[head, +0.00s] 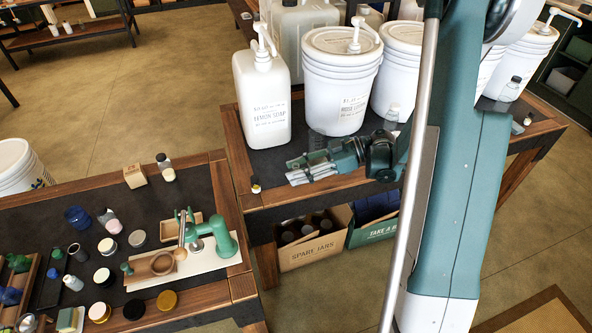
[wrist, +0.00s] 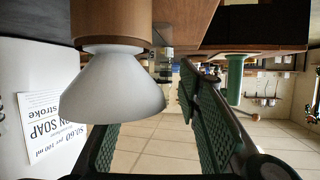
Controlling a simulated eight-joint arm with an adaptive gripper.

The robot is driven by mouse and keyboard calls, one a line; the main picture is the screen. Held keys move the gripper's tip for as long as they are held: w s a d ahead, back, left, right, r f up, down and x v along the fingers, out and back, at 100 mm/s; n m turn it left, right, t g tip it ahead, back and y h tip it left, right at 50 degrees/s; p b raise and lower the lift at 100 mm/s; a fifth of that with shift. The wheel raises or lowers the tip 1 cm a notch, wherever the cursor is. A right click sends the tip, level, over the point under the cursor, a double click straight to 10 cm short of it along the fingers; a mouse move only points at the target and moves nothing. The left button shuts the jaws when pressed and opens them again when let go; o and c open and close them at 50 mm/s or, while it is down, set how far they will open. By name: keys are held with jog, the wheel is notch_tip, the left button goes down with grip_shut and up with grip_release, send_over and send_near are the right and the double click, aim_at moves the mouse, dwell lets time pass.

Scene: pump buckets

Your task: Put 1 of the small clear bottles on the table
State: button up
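My gripper (head: 305,170) is over the front edge of the bucket table (head: 245,150), pointing left, in front of the buckets. In the wrist view its green fingers stand apart. A pale, translucent, flared body with a brown top (wrist: 112,85) looms close to the camera and partly covers the left finger; I cannot tell what it is. A small clear bottle (head: 393,112) stands in front of a bucket, right of my gripper. Another small clear bottle (head: 510,90) stands farther right. On the left table (head: 50,197) a small bottle with a dark cap (head: 165,168) stands near the back.
The white lemon soap jug (head: 262,95) and white pump buckets (head: 340,85) crowd behind my gripper. A green tap (head: 215,243) stands on a pale board on the left table among jars and lids. Boxes (head: 315,240) sit under the bucket table.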

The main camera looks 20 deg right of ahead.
jog(key=shift+r, duration=0.1)
jog(key=shift+r, duration=4.9)
